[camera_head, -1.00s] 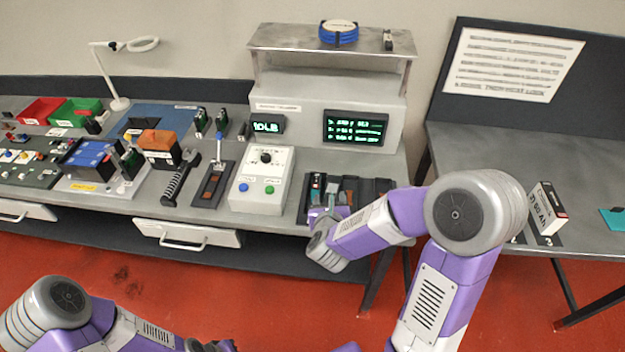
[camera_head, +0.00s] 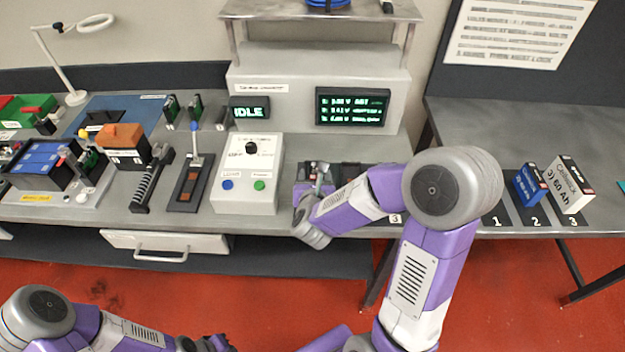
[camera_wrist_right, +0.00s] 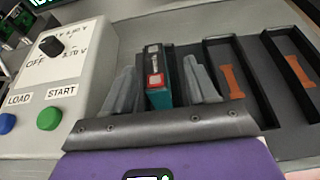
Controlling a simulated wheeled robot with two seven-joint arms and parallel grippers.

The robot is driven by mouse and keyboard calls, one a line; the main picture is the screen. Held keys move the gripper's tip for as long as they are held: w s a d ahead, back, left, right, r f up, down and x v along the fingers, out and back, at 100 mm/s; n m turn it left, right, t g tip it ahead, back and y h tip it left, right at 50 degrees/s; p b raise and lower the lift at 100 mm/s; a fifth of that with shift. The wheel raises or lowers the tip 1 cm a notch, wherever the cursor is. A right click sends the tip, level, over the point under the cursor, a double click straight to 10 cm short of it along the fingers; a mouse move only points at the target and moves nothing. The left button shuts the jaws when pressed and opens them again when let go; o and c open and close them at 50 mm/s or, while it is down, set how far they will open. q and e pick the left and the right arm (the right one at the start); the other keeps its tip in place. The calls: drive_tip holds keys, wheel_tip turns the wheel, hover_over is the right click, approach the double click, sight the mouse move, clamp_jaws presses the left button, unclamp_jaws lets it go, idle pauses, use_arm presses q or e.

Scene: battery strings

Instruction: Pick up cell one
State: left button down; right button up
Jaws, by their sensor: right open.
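A teal cell with a dark top and a red-and-white mark stands in the leftmost slot of a dark three-slot tray; I take it as cell one (camera_wrist_right: 158,82). In the head view only a small part of this cell (camera_head: 320,178) shows beside my gripper. My right gripper (camera_wrist_right: 160,84) is open, with one finger on each side of the cell and visible gaps. In the head view my right gripper (camera_head: 308,200) is at the tray's left end, partly hidden by its own wrist. My left arm's dark end (camera_head: 215,343) is at the bottom edge; its jaws are unclear.
The tray's other two slots (camera_wrist_right: 236,80) are empty, showing orange strips. A tester box (camera_head: 248,175) with knob and buttons stands close left of the tray. On the right table are a blue battery (camera_head: 527,187) and a white battery (camera_head: 567,185); spot 1 is bare.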

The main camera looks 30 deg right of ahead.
sight(313, 169)
drive_tip(key=x, duration=0.5)
drive_tip(key=shift+w+a+f, duration=0.1)
drive_tip(key=shift+w+f, duration=0.2)
drive_tip(key=shift+w, duration=0.05)
clamp_jaws()
